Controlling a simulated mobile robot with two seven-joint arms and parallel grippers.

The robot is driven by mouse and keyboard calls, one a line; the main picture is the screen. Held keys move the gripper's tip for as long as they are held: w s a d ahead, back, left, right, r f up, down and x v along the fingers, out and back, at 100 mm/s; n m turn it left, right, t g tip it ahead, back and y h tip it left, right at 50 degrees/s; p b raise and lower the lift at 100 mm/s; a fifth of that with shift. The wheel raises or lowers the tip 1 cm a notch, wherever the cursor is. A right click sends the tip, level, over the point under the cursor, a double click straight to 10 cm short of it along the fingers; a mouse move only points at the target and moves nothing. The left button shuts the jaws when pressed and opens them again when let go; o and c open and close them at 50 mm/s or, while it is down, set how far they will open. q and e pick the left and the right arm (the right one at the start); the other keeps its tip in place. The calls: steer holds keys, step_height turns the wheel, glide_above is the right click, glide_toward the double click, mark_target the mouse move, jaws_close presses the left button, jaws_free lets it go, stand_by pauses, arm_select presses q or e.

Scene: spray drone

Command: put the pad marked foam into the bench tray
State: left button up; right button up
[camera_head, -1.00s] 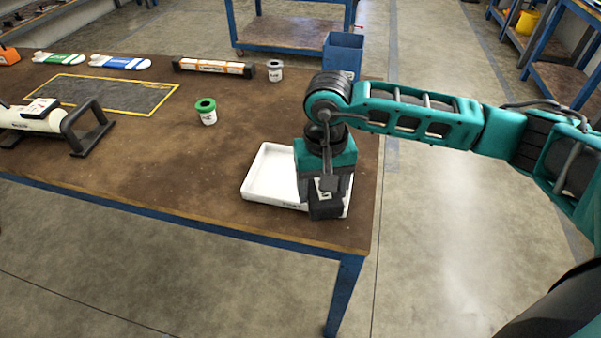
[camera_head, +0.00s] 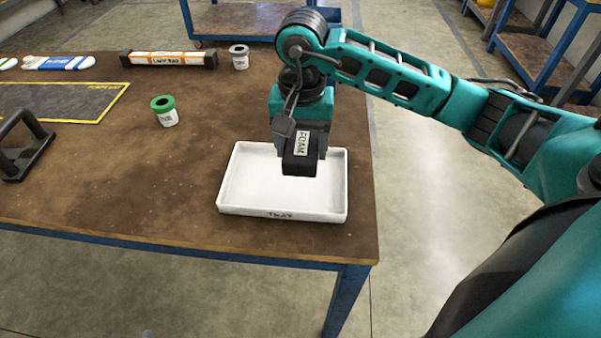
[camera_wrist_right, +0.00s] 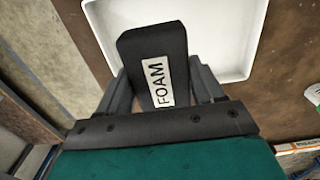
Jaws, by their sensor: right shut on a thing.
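The black pad marked FOAM (camera_head: 300,163) is held in my right gripper (camera_head: 302,150), above the right part of the white bench tray (camera_head: 283,214). In the right wrist view the pad (camera_wrist_right: 152,50) sits between the two fingers of my right gripper (camera_wrist_right: 160,85), its white label facing the camera. The tray (camera_wrist_right: 245,70) shows beneath and beside the pad in that view, with an empty floor where visible. How high the pad is above the tray floor is hard to tell. My left gripper is not in view.
A green-lidded cup (camera_head: 165,111) stands left of the tray. A grey-lidded cup (camera_head: 239,57) and an orange-and-white boxed bar (camera_head: 168,58) are farther back. A black handle frame (camera_head: 22,148) is at the left. The brown bench's right edge lies close to the tray.

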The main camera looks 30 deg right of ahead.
mark_target(301, 143)
step_height(301, 143, down, 3)
steer(key=shift+f, duration=0.2)
step_height(301, 143, down, 4)
steer(key=shift+f+b, duration=0.1)
steer(key=shift+b, duration=0.2)
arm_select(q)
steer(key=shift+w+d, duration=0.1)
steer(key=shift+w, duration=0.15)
arm_select(e)
steer(key=shift+f, duration=0.15)
steer(key=o, duration=0.5)
steer(key=shift+f, duration=0.1)
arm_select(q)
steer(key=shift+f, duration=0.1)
arm_select(e)
steer(key=o, duration=0.5)
steer(key=shift+r, duration=0.3)
arm_select(q)
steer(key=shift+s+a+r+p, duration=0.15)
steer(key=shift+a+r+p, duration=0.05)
steer(key=shift+p, duration=0.2)
arm_select(e)
step_height(301, 143, up, 12)
steer(key=shift+f, duration=0.1)
